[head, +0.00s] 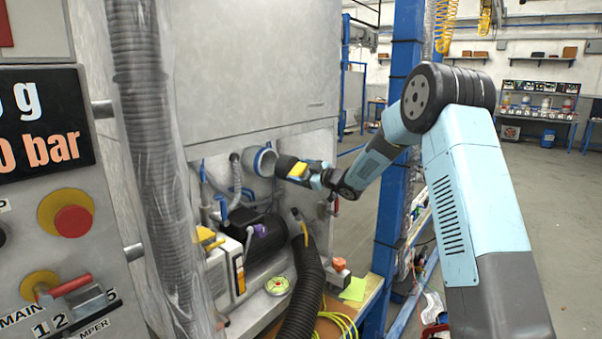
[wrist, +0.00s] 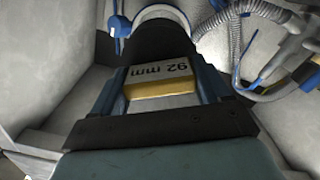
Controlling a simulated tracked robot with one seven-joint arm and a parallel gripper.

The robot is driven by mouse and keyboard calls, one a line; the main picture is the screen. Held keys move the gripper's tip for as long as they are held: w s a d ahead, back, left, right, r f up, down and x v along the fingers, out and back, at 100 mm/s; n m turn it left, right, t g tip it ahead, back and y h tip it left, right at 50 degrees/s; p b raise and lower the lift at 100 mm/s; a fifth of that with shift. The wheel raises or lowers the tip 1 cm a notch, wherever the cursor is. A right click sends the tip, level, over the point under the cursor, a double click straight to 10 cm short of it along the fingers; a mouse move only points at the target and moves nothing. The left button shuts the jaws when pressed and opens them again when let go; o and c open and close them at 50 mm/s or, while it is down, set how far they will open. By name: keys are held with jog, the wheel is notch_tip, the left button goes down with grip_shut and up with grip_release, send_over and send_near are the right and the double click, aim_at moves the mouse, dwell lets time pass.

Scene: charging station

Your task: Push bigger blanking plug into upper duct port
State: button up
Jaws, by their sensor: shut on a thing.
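The blanking plug, a black cylinder (wrist: 152,45) with a yellow grip block marked "92 mm" (wrist: 160,89), fills the middle of the wrist view. In the head view its black end (head: 286,164) points left at the duct port. My gripper (head: 309,175) is shut on the yellow block, with one finger on each side in the wrist view (wrist: 161,92). The upper duct port (head: 263,161) is a pale round pipe end with a blue rim on the cabinet. The plug's front overlaps its rim in the wrist view (wrist: 163,13). I cannot tell whether the plug touches or enters it.
A grey corrugated hose (head: 237,175) and blue fittings lie left of the port. Below are a black motor (head: 262,238), a thick black hose (head: 307,290) and a box with an orange-red top (head: 338,266). A blue post (head: 398,130) stands behind my arm.

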aim_at(293, 170)
jog(key=shift+o, duration=0.2)
jog(key=shift+x, duration=2.95)
jog(key=shift+s, duration=0.1)
jog(key=shift+r, duration=0.15)
jog(key=shift+x, duration=4.65)
jog(key=o, duration=1.5)
jog(key=shift+s+r, duration=0.1)
jog(key=shift+o, duration=0.2)
